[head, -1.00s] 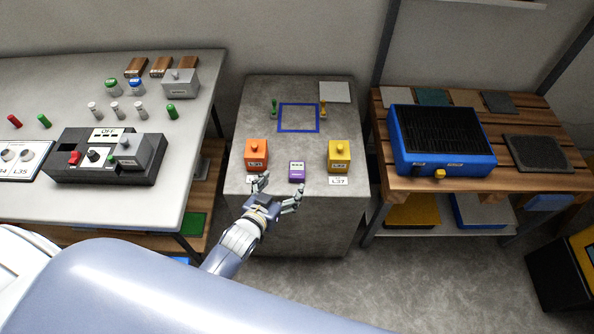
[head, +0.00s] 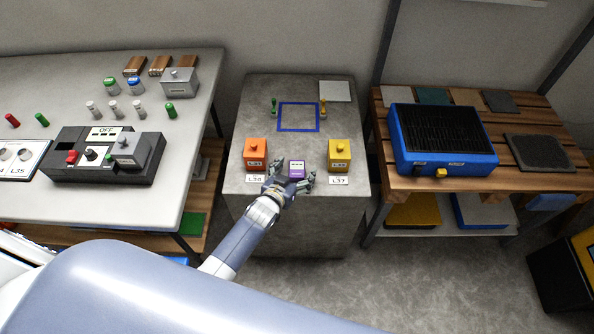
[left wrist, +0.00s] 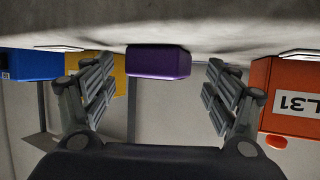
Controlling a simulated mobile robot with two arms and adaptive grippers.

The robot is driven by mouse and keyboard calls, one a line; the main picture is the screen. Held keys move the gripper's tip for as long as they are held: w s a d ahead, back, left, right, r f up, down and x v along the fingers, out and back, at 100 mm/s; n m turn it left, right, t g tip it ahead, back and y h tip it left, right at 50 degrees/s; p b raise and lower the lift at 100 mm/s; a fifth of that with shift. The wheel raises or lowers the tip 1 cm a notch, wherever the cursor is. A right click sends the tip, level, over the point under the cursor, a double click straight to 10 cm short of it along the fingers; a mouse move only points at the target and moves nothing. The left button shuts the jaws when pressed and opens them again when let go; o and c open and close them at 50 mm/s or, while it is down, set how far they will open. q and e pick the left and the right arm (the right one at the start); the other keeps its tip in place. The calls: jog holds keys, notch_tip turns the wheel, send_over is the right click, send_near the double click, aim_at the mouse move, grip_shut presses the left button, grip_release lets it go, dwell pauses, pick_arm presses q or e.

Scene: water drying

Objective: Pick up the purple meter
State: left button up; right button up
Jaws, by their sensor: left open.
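The purple meter (head: 297,168) stands on the grey middle table, between an orange box and a yellow box. My left gripper (head: 291,183) is open at the meter's near side, in front of it and slightly lower in the picture. In the left wrist view the purple meter (left wrist: 158,62) shows between the two spread fingers of the left gripper (left wrist: 158,90), beyond their tips or nearly level with them. I cannot tell exact contact, but gaps show on both sides. My right gripper is not in view.
The orange box (head: 256,152) stands left of the meter and the yellow box (head: 339,154) right, each with a label card in front. A blue square outline (head: 298,131) marks clear table behind. A blue grill-like device (head: 442,140) is on the right table.

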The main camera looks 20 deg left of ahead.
pick_arm(q)
jog(key=shift+w, duration=0.1)
jog(key=c, duration=1.5)
jog(key=shift+c, duration=0.2)
